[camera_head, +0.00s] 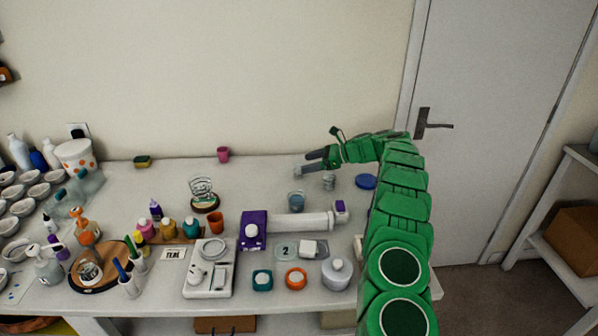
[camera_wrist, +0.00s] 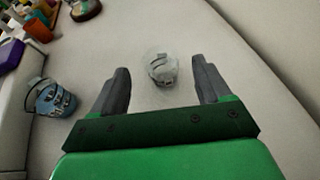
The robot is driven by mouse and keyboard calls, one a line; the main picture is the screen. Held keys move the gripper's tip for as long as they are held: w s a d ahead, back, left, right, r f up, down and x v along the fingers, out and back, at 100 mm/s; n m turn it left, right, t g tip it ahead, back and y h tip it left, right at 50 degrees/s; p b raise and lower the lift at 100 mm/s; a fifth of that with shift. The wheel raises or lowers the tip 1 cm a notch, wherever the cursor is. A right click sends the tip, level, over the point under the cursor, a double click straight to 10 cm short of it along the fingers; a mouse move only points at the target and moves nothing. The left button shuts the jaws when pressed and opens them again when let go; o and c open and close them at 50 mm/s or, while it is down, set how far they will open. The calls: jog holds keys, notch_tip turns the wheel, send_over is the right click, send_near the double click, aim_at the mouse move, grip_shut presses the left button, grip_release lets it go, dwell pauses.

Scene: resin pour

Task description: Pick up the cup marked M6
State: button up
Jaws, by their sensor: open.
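In the wrist view, a clear, see-through cup (camera_wrist: 162,70) with dark markings stands on the table ahead of my gripper (camera_wrist: 161,66), lined up between its two grey fingers. The fingers are open and do not appear to touch it. A bluish cup with dark markings (camera_wrist: 50,98) stands to the left, outside the fingers; in the head view a bluish cup (camera_head: 296,200) stands below my gripper (camera_head: 308,163). Another clear cup (camera_head: 329,182) stands to its right. I cannot read M6 on any cup.
A stack of clear cups on a dark disc (camera_head: 206,204) and an orange cup (camera_head: 215,222) stand to the left. A blue lid (camera_head: 366,181) lies at right. The table behind is mostly clear.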

aim_at(303, 176)
jog(key=x, duration=0.3)
jog(key=shift+w+a+f, duration=0.1)
jog(key=shift+c, duration=0.2)
jog(key=c, duration=1)
jog(key=shift+c, duration=0.2)
